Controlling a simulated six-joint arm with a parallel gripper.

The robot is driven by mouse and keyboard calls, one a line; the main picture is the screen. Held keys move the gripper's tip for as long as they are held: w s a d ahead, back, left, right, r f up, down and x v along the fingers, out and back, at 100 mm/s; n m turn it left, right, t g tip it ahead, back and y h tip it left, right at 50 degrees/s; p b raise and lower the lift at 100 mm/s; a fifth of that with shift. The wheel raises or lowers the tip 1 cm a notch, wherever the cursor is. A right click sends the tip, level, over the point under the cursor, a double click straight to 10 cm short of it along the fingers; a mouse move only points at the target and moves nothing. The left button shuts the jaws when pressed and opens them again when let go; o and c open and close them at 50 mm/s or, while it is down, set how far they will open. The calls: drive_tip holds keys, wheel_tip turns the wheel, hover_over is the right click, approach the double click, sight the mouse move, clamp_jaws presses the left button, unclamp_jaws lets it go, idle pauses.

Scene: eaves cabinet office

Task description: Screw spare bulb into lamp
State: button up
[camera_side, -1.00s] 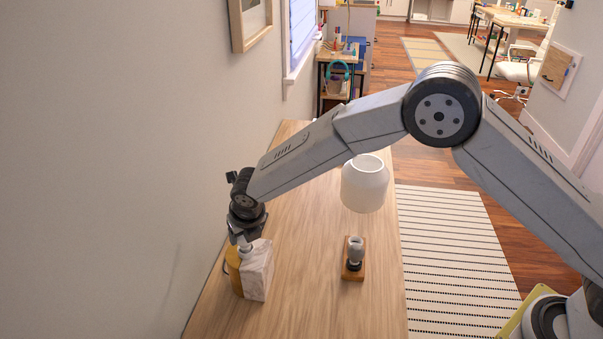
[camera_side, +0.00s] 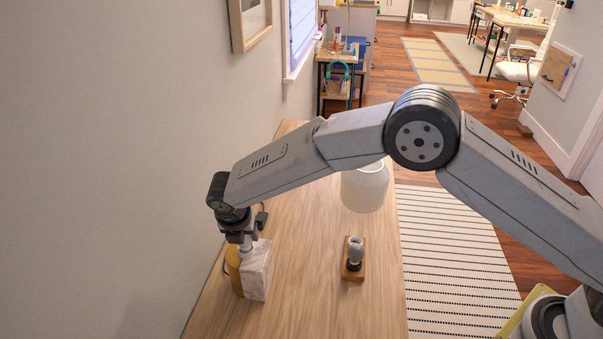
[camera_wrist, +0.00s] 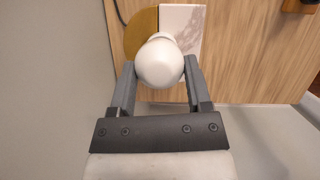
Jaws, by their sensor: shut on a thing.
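My gripper (camera_side: 243,243) points down over a pale marble block (camera_side: 257,270) with a brass-coloured rounded piece (camera_side: 233,268) beside it, which look like the lamp. In the wrist view my gripper (camera_wrist: 160,75) is shut on a round white bulb (camera_wrist: 160,62). The bulb's lower end is hidden, so I cannot tell whether it sits in a socket. The marble block (camera_wrist: 182,22) and brass piece (camera_wrist: 139,28) lie beyond the bulb there. A second, greyish bulb (camera_side: 355,246) stands upright in a dark holder on a small wooden base (camera_side: 352,271).
A large white rounded shade or jar (camera_side: 364,190) stands on the wooden table (camera_side: 320,310), behind the wooden base and partly below my arm. The wall (camera_side: 120,180) is close on the left. The table between block and wooden base is clear.

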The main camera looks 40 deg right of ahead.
drive_tip(key=shift+f+m, duration=0.15)
drive_tip(key=shift+m, duration=0.45)
drive_tip(key=m+g+h, duration=0.1)
drive_tip(key=m, duration=0.2)
drive_tip(key=shift+w, duration=0.1)
drive_tip(key=m+g, duration=0.1)
drive_tip(key=m, duration=0.3)
drive_tip(key=shift+w+m+g+h, duration=0.1)
drive_tip(key=shift+m+g+h, duration=0.2)
drive_tip(key=shift+g, duration=0.1)
drive_tip(key=m, duration=0.2)
drive_tip(key=m+g, duration=0.1)
drive_tip(key=m, duration=0.1)
drive_tip(key=shift+w+f+m+g, duration=0.1)
drive_tip(key=shift+w+m+g, duration=0.05)
drive_tip(key=shift+m+g, duration=0.2)
drive_tip(key=shift+w+m+g, duration=0.1)
drive_tip(key=shift+m+g, duration=0.35)
drive_tip(key=shift+m, duration=1.2)
